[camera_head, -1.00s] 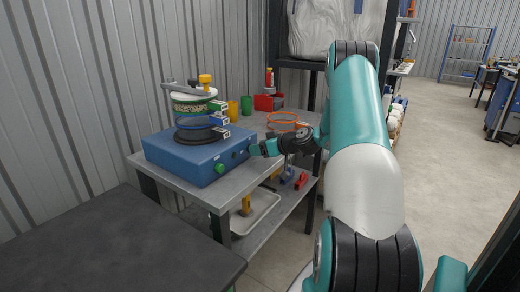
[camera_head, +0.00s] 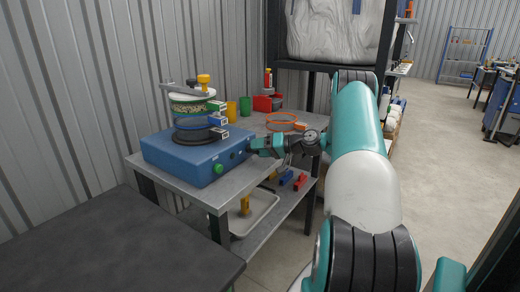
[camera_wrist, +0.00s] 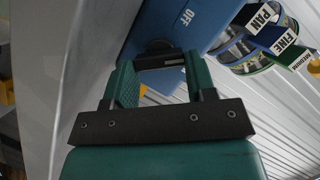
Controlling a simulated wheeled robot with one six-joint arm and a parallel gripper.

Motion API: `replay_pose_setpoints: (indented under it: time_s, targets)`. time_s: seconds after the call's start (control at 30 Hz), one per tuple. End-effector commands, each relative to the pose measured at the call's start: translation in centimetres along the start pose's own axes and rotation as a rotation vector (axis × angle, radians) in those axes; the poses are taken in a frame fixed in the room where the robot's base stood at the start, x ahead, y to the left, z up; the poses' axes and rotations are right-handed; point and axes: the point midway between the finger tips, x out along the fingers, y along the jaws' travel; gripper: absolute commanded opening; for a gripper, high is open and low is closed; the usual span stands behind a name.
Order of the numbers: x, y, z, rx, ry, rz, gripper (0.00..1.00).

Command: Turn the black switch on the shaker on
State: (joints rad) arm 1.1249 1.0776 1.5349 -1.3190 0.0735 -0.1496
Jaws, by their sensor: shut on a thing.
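The blue shaker (camera_head: 180,155) stands on a grey table, with a stack of labelled sieves (camera_head: 193,110) on top. Its front right face carries a green button (camera_head: 219,168). My gripper (camera_head: 252,147) is at the right end of that face. In the wrist view, the black switch (camera_wrist: 160,50) lies between the fingertips of my gripper (camera_wrist: 160,63), which are shut on it. The word OFF shows on the blue panel (camera_wrist: 210,12) beside the switch. Part of the switch is hidden by the fingers, and its exact turn is hard to read.
Yellow and green cups (camera_head: 246,105), a red bin (camera_head: 263,103) and an orange ring (camera_head: 281,125) are farther back on the table (camera_head: 205,190). A lower shelf holds a pale tray (camera_head: 255,212) and small blue and red items. A dark table (camera_head: 115,245) is at the front left.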

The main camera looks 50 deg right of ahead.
Motion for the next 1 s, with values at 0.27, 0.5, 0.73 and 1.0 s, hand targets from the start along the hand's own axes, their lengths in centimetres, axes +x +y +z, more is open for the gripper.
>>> replay_pose_setpoints:
  time_s: [0.27, 0.5, 0.73, 1.0]
  targets:
    - [-0.03, 0.14, 0.06, 0.061, 0.000, -0.025, 0.27]
    - [-0.02, 0.13, 0.06, 0.068, 0.000, -0.028, 0.27]
    - [-0.02, 0.14, 0.05, 0.068, 0.000, -0.027, 0.58]
    - [-0.01, 0.18, 0.04, 0.067, 0.001, -0.025, 0.77]
